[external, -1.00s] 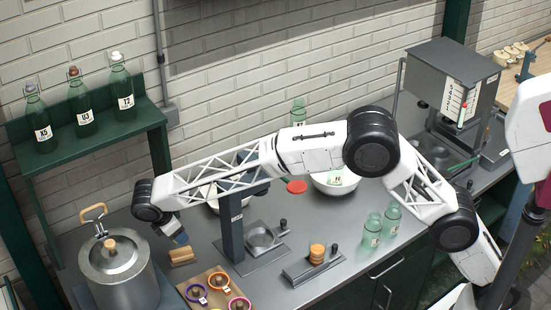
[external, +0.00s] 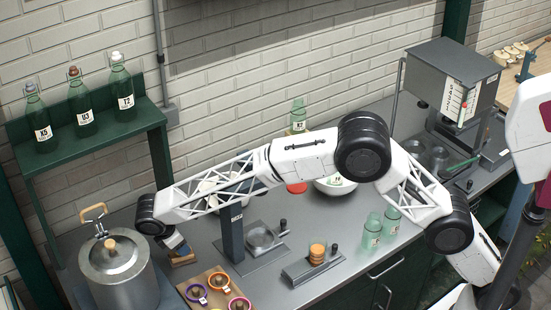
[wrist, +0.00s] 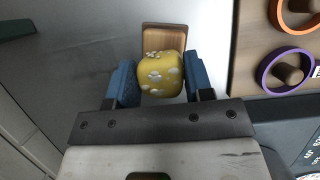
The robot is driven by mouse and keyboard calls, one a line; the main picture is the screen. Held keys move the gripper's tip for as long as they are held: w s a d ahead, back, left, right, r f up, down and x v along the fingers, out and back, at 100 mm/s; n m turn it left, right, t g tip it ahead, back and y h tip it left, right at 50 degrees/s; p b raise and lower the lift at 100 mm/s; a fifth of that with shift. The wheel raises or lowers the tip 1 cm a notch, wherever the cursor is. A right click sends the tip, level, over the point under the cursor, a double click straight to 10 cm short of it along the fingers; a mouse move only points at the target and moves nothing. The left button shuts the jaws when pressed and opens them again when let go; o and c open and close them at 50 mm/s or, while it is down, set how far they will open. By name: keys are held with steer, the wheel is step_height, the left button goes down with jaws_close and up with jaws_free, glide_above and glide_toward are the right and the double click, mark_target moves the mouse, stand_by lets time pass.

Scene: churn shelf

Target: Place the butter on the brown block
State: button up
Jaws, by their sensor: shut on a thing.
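The butter (wrist: 161,75) is a rounded yellow block with pale flower-like marks. In the wrist view my gripper (wrist: 163,84) has its two blue fingers shut on its left and right sides. The brown block (wrist: 163,37) shows just beyond the butter, whose body hides the block's near end. In the external view my gripper (external: 178,246) is low, right at the brown block (external: 184,262) on the counter. The butter is hard to make out there. I cannot tell whether the butter touches the block.
A large metal churn (external: 118,272) stands close to the left of my gripper. A board with coloured rings (external: 222,280) lies to the right front, and a dark post (external: 231,236) stands to the right. A green shelf (external: 95,140) with bottles is behind.

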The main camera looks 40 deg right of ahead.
steer(key=shift+f, duration=0.15)
steer(key=o, duration=0.9)
steer(key=shift+v, duration=6.1)
